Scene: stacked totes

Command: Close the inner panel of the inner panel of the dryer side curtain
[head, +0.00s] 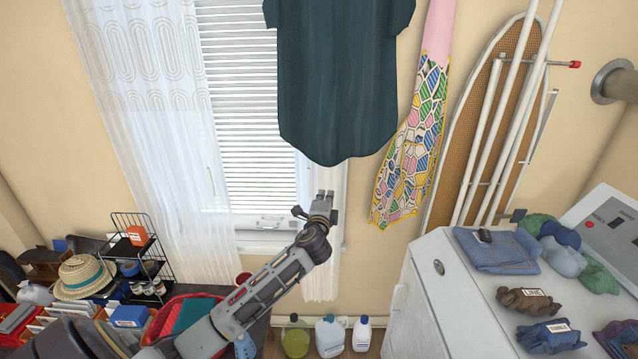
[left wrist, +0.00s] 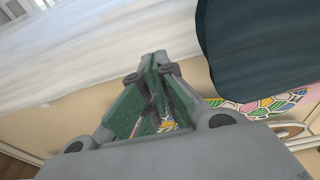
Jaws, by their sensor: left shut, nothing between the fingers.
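The dryer-side curtain panel (head: 322,281) is a narrow white strip bunched at the right edge of the window. Its upper part is hidden behind the hanging dark green shirt, and my left gripper and wrist cover some of its lower part. The other white sheer panel (head: 153,120) hangs wide over the left of the window. My left gripper (head: 318,204) is shut and empty, in front of the narrow panel just below the shirt. In the left wrist view its fingertips (left wrist: 154,62) are together, with pale cloth or window beyond. My right gripper is out of view.
The dark green shirt (head: 340,80) hangs just above the gripper. A patterned cloth (head: 412,145) and an ironing board (head: 490,120) are to the right. A white dryer (head: 420,300) with folded clothes stands lower right. Bottles (head: 330,335) stand below; shelves (head: 140,255) are left.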

